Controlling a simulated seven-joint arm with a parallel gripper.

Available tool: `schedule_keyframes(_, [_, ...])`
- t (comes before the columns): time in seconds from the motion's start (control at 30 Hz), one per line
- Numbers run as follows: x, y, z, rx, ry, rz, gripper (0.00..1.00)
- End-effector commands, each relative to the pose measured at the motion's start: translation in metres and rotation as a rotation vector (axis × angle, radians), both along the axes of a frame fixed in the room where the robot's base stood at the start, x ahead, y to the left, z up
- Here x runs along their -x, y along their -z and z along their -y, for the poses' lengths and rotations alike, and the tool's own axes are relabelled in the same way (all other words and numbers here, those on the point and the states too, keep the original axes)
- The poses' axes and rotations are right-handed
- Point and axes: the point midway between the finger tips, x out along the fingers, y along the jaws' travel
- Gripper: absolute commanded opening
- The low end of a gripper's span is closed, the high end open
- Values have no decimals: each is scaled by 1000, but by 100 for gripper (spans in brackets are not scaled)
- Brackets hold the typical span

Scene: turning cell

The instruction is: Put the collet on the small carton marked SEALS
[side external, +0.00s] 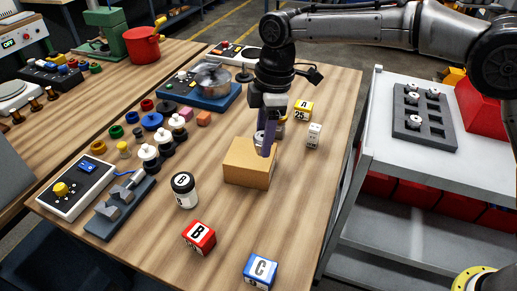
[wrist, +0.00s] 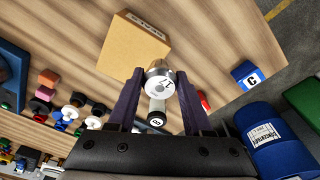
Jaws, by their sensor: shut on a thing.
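The small brown carton (side external: 249,164) stands on the wooden bench in the side view. In the wrist view my gripper (wrist: 158,82) is shut on the collet (wrist: 158,78), a silvery round part with a pale marked face. The collet overlaps the carton's edge there. In the side view the fingers mostly hide it, and I cannot tell whether it touches the carton.
A black-lidded white jar (side external: 184,190), a red B block (side external: 199,238) and a blue C block (side external: 261,271) stand nearer the camera. A yellow A block (side external: 304,110) and a white block (side external: 314,135) are behind right. Several knobs and jars crowd the left.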

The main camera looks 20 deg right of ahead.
Motion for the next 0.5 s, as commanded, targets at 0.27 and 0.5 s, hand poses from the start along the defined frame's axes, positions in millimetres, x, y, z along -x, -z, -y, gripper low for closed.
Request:
schedule_keyframes(0.27, [-11, 15, -7, -1, -1, 0, 0])
schedule_keyframes(0.5, [-11, 45, -7, -1, 0, 1, 0])
